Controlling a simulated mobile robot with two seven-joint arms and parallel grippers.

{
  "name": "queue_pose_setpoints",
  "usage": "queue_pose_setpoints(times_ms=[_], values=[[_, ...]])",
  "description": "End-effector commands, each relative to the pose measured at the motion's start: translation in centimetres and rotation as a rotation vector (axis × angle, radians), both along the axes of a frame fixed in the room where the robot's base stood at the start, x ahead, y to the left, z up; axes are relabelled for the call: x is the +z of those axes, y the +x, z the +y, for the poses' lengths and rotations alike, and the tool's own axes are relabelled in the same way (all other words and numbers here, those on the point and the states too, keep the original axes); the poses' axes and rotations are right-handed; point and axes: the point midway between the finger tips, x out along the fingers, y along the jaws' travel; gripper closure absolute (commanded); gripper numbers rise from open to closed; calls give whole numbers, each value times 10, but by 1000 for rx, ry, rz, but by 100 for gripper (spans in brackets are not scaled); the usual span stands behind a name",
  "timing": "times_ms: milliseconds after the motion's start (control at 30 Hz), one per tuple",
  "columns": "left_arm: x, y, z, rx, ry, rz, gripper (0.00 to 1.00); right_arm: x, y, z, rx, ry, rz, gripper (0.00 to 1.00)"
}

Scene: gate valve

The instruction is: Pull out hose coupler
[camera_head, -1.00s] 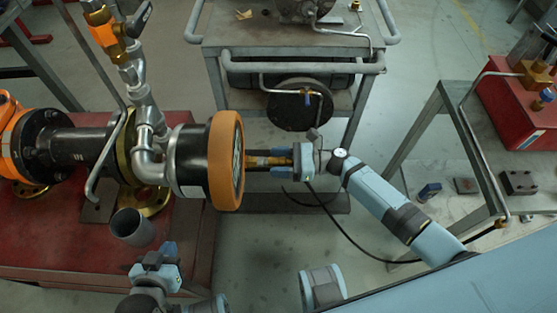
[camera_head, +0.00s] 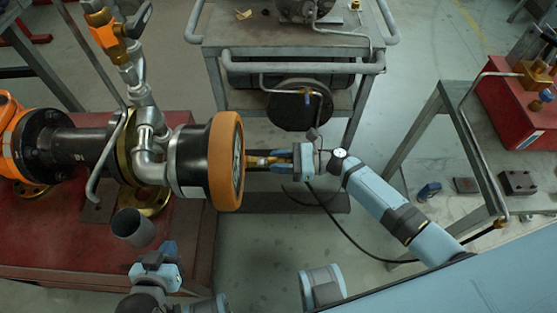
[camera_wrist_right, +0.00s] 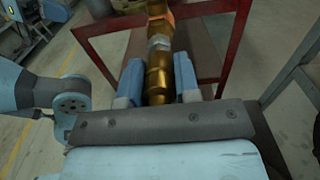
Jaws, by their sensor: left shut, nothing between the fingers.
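The hose coupler is a brass fitting (camera_head: 261,161) to the right of a round black body with an orange rim (camera_head: 228,160). In the right wrist view the brass coupler (camera_wrist_right: 158,72) runs up and away between my fingers. My right gripper (camera_head: 280,161) comes from the right, its two blue fingers along both sides of the coupler and seemingly against it. In the wrist view the right fingers (camera_wrist_right: 159,82) flank the brass closely. The coupler's far end is hidden at the orange-rimmed body. My left gripper (camera_head: 168,250) is shut and empty, low at the left, apart from the coupler.
A grey cart (camera_head: 290,40) stands behind. A red bench (camera_head: 60,240) carries the pipework and a grey cup (camera_head: 133,228). A grey table (camera_head: 460,160) with small parts stands at right. A black hose (camera_head: 345,233) hangs below my right arm. Floor shows between bench and table.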

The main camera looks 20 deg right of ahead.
Motion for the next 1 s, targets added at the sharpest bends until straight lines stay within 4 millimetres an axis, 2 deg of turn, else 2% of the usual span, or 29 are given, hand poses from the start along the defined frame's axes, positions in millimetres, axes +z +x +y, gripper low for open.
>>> queue_pose_setpoints(times_ms=[33,100,367,1000], values=[[0,0,0,0,0,0,100,1,-1,4,5,5,-1,88],[0,0,0,0,0,0,100,1,-1,4,5,5,-1,100],[1,0,0,0,0,0,100,1,-2,1,5,5,0,100],[4,0,0,0,0,0,100,0,-8,-26,1,0,0,100]])
